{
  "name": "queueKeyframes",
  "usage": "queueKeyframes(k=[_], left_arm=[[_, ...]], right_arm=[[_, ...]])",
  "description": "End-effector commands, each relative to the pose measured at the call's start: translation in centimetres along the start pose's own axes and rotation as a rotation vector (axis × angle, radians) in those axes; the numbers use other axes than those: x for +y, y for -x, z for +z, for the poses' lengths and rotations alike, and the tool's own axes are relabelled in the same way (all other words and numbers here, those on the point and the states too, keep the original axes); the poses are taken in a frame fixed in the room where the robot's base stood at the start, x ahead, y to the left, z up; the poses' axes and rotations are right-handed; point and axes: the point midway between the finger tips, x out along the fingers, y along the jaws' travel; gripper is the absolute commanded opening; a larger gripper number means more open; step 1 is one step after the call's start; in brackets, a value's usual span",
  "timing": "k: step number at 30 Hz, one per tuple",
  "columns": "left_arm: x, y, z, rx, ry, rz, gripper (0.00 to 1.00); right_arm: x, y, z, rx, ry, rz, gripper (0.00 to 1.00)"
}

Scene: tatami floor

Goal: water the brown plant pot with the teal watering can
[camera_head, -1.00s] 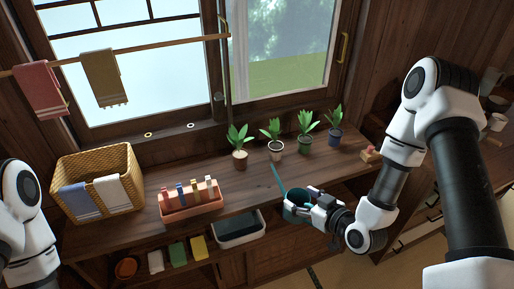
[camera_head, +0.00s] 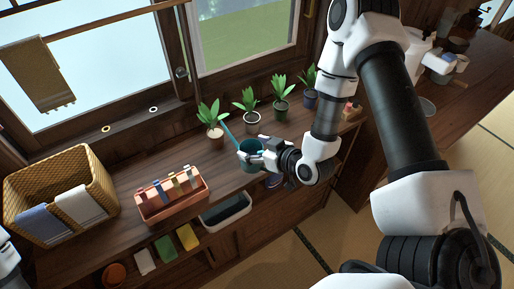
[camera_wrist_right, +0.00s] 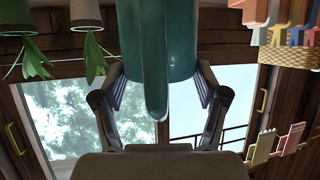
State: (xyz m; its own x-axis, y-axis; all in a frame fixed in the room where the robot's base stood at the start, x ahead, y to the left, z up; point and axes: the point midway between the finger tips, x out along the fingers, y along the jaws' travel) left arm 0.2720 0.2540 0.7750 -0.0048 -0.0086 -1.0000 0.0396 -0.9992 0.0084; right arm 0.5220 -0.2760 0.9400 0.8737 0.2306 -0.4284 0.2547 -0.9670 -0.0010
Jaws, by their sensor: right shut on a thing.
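The teal watering can (camera_head: 249,156) is held by its handle in my right gripper (camera_head: 266,156), above the front part of the wooden counter. I cannot tell whether the tip is over the rim. No water shows. My left gripper is out of view.
An orange caddy (camera_head: 176,207) and a wicker basket (camera_head: 102,187) are on the left. The window (camera_head: 240,45) is behind.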

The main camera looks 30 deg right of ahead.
Motion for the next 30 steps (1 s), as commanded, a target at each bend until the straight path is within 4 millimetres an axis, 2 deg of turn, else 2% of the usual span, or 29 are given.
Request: queueKeyframes(k=[19, 30], left_arm=[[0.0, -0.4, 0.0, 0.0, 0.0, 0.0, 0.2], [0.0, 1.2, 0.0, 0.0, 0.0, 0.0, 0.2]], right_arm=[[0.0, -2.6, 0.3, -0.056, 0.002, 0.0, 0.26], [0.0, -3.6, 0.2, -0.153, 0.0, 0.001, 0.26]])
